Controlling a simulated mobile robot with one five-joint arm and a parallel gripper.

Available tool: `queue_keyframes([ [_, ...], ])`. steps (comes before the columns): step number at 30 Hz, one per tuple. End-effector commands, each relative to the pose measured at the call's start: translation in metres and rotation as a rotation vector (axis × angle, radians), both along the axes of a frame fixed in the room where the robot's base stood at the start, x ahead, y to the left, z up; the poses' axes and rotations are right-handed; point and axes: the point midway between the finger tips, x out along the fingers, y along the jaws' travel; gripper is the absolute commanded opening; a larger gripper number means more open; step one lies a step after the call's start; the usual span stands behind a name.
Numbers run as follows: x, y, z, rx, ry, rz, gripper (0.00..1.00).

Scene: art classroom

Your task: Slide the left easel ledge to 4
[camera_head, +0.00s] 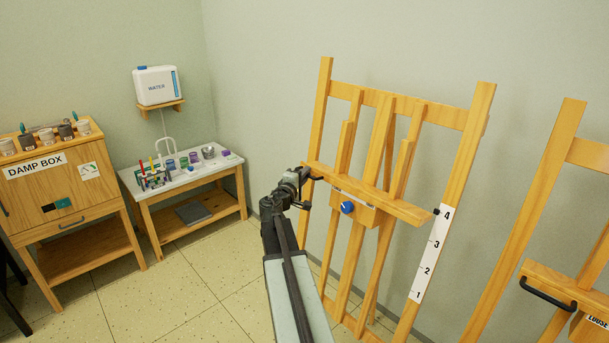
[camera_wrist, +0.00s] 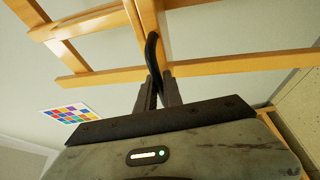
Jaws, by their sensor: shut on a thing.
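The left easel (camera_head: 480,115) is wooden and stands against the wall. Its ledge (camera_head: 400,205) runs across it, with a blue knob (camera_head: 347,207) below. A black pointer at the ledge's right end (camera_head: 436,212) is about level with the 4 on the white scale (camera_head: 428,255), which is marked 1 to 4. My gripper (camera_head: 306,190) is at the ledge's left end. In the wrist view, my gripper (camera_wrist: 159,88) is shut on the black handle (camera_wrist: 152,48). The fingers hide part of the handle.
Another easel (camera_head: 560,135) with its own black handle (camera_head: 547,293) stands at the right. A low art table (camera_head: 190,176) and a damp box cabinet (camera_head: 75,195) stand at the left. The tiled floor (camera_head: 190,290) between them and my arm is clear.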

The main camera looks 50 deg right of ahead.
Motion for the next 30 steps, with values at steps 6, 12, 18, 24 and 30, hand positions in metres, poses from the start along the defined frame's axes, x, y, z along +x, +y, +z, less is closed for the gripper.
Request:
queue_keyframes([
  [6,0.002,-0.001,0.004,-0.012,0.008,0.005,0.00],
  [12,0.002,-0.001,0.004,-0.012,0.007,0.005,0.33],
  [18,0.001,-0.001,0.003,-0.009,0.005,0.003,0.33],
  [24,-0.001,0.004,0.003,-0.008,0.005,0.002,0.33],
  [30,-0.012,0.033,0.003,-0.008,0.005,0.004,0.33],
])
